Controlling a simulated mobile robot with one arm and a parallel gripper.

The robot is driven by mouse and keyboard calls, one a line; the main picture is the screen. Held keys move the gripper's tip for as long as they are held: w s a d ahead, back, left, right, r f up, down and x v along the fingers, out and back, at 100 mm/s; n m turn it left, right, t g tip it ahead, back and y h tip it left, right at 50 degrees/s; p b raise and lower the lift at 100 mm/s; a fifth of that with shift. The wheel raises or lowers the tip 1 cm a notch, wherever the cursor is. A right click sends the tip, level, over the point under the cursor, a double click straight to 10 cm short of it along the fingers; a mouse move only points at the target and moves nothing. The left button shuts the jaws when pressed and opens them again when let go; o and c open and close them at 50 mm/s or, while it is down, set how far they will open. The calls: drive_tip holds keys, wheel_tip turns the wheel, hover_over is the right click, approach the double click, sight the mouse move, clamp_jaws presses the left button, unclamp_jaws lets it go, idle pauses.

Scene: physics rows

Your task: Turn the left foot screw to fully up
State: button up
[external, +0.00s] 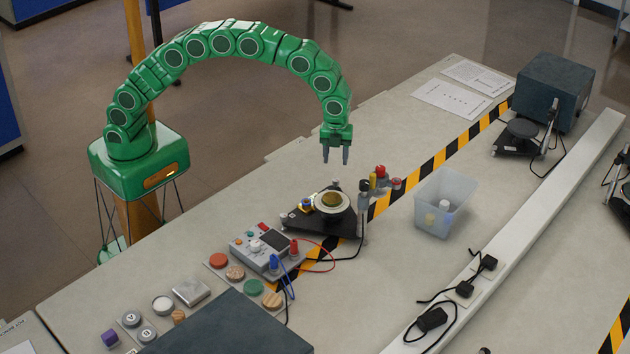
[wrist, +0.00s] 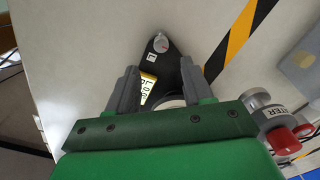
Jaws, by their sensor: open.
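The left foot screw (wrist: 160,43) is a small grey knob with a reddish mark, at the tip of the instrument's black base, beside a white tag reading L. It appears to be the small grey knob (external: 336,184) at the far corner of the black base (external: 306,222) in the external view. My gripper (external: 336,160) is open and empty, pointing down above that corner. In the wrist view the gripper (wrist: 159,70) has its fingers apart, with the screw beyond the fingertips. The round plate (external: 332,201) is mostly hidden behind my gripper in the wrist view.
A translucent bin (external: 442,203) stands farther right. A control box (external: 264,250) with cables lies in front. Hazard tape (external: 440,158) crosses the bench, and the bench behind the instrument is mostly clear.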

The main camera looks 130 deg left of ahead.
sight(336, 180)
drive_tip(key=shift+a+f, duration=0.1)
drive_tip(key=shift+f, duration=3.9)
clamp_jaws()
drive_tip(key=shift+n, duration=0.3)
